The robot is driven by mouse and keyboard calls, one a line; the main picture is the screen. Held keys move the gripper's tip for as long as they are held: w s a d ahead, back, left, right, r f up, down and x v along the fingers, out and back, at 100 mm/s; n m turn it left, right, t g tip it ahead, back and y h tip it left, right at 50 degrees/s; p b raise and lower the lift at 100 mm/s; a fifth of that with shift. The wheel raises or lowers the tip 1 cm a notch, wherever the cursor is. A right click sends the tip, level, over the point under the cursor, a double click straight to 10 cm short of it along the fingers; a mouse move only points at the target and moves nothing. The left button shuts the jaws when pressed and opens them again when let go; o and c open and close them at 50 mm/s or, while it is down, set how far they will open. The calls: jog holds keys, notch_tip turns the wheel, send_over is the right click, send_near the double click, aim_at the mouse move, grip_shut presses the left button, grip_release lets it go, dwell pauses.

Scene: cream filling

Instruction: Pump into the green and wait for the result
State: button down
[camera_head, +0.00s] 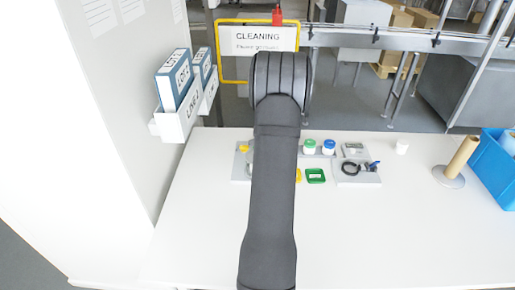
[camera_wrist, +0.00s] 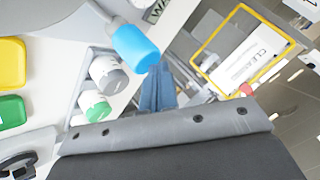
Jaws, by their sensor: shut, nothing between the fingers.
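A green square dish (camera_head: 315,176) lies on the table right of my arm in the head view; it also shows at the left edge of the wrist view (camera_wrist: 12,112). A yellow dish (camera_wrist: 10,62) sits beside it, mostly hidden by my arm in the head view. A green-topped white jar (camera_head: 309,146) and a blue-topped jar (camera_head: 328,147) stand behind the dishes. The wrist view shows the blue top (camera_wrist: 135,48) close by, and a grey-topped jar (camera_wrist: 108,74). My gripper (camera_wrist: 160,75) is shut and empty, its blue fingers together near the blue top. My arm hides it in the head view.
A grey device with a black cable (camera_head: 352,168) is right of the green dish. A cardboard tube (camera_head: 462,156) on a round base and a blue crate (camera_head: 497,165) stand at the right. A binder rack (camera_head: 180,121) is at the left. The table's front is clear.

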jog(key=shift+r, duration=1.55)
jog(key=shift+r, duration=3)
jog(key=shift+f, duration=0.1)
jog(key=shift+f, duration=3.6)
